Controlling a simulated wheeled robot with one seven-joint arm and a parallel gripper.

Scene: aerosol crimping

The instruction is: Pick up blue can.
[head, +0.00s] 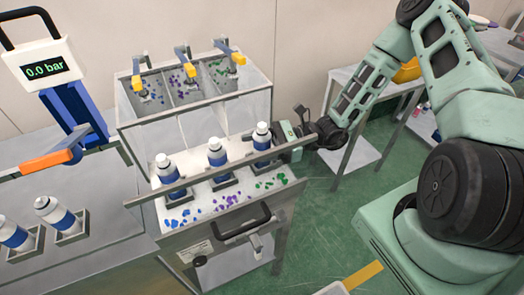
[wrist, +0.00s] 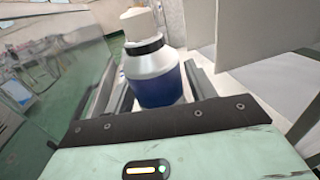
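Several white cans with blue bands are in the head view. Three stand upright in a row behind the front rail: a left can (head: 165,168), a middle can (head: 217,152) and a right can (head: 261,137). My gripper (head: 277,137) is level with the right can, reaching it from the right side. In the wrist view a can with a blue lower body (wrist: 157,82), silver shoulder and white top stands between the two fingers of my gripper (wrist: 158,85). The fingers lie close on both sides; whether they press on it is unclear. The can's base is hidden.
A bin with three compartments (head: 195,105) stands behind the row. A metal rail (head: 200,184) runs in front of the cans, above loose blue, purple and green pieces. Two more blue-banded cans (head: 55,215) sit in holders at left, near a gauge reading 0.0 bar (head: 44,69).

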